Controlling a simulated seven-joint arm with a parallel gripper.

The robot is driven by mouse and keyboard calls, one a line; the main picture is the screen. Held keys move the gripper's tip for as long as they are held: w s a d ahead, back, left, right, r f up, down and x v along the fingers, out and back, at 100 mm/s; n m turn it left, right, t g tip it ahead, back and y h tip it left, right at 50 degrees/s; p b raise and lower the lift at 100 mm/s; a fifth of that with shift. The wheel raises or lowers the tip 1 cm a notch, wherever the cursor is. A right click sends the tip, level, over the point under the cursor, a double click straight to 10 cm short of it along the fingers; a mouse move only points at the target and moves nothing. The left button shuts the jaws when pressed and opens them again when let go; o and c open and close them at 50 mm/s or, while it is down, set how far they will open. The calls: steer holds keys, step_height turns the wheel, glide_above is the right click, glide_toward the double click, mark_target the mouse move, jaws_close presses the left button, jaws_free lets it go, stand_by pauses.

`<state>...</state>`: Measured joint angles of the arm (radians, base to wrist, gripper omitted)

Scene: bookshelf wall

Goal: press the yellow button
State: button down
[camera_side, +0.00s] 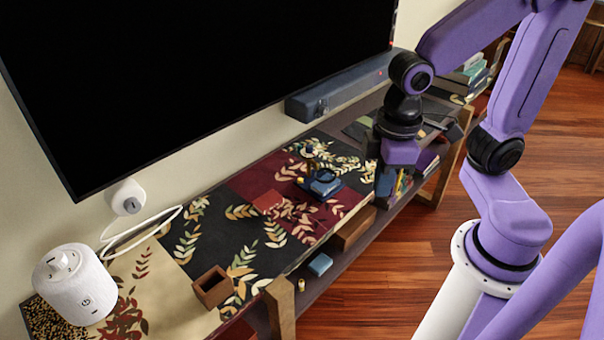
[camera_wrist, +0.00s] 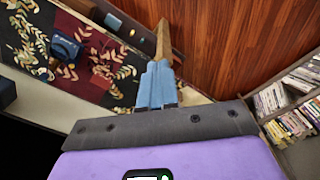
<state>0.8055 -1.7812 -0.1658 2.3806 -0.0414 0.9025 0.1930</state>
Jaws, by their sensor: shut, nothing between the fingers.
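A small dark blue device (camera_side: 322,185) sits on the patterned cloth on the low shelf in the side view. A tiny yellow spot (camera_side: 300,181) shows at its left edge; I cannot tell for sure that this is the yellow button. The blue device also shows at the upper left of the wrist view (camera_wrist: 65,47). My gripper (camera_wrist: 158,66) has its light blue fingers shut together and empty in the wrist view. It is well to the right of the blue device, near the shelf's front edge, and touches nothing that I can see.
A red block (camera_side: 267,202) and a brown open box (camera_side: 213,287) stand on the cloth. A white cylindrical speaker (camera_side: 75,285) is at the left end. A large black screen (camera_side: 200,70) and a soundbar (camera_side: 345,92) are behind. Books stand at the right end.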

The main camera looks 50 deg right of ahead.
steer(key=w+f+m+h, duration=0.1)
steer(key=w+f+m, duration=0.1)
steer(key=w+m, duration=0.75)
steer(key=w+f+m+h, duration=0.1)
steer(key=w+f+m, duration=0.25)
steer(key=w, duration=1.15)
steer(key=m+h, duration=0.1)
steer(key=m, duration=1.3)
glide_above(301, 179)
steer(key=a, duration=0.4)
step_height(301, 179, down, 12)
steer(key=shift+d+f, duration=0.15)
steer(key=x, duration=1.2)
steer(key=shift+s+f, duration=0.2)
steer(key=shift+f, duration=0.75)
